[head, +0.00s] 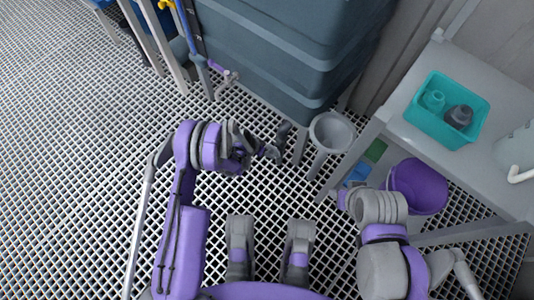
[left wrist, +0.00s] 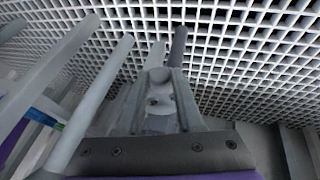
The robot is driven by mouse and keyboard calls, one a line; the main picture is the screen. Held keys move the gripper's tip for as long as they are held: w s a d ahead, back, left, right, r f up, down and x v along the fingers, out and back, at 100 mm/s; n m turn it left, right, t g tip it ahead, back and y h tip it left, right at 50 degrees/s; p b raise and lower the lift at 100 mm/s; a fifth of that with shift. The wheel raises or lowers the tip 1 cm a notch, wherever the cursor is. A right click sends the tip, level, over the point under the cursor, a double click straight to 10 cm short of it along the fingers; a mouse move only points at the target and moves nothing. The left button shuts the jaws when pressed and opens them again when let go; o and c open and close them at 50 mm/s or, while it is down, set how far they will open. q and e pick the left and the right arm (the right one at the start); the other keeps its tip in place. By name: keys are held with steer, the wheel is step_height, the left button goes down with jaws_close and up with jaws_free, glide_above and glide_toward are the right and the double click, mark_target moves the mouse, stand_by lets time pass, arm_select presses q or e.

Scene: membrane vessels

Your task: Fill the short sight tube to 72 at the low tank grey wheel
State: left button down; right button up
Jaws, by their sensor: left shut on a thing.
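My left gripper (head: 273,150) is low over the grating, at the front of the dark tank (head: 285,45). No readable level or number shows. A small pipe fitting (head: 230,76) sits low at the tank's left corner. I cannot pick out a grey wheel.
A grey funnel-like cup (head: 331,131) stands just right of my left gripper. A grey bench (head: 400,150) at the right bears a teal tray (head: 420,118) with small parts. A purple bucket (head: 418,188) is below it. Open grating (head: 70,150) lies at the left.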

arm_select(q)
steer(key=shift+w+a+f+n+g+h, duration=0.2)
steer(key=shift+n+g+h, duration=0.15)
steer(key=shift+g+h, duration=0.65)
steer(key=shift+w+a+f+n+g+h, duration=0.15)
steer(key=shift+n+g+h, duration=0.3)
steer(key=shift+h, duration=1.05)
steer(key=shift+r, duration=0.1)
steer(key=c, duration=0.5)
jaws_free()
steer(key=shift+c, duration=0.2)
steer(key=p+v, duration=0.2)
steer(key=v, duration=0.8)
steer(key=shift+a+r, duration=0.25)
steer(key=shift+a, duration=0.1)
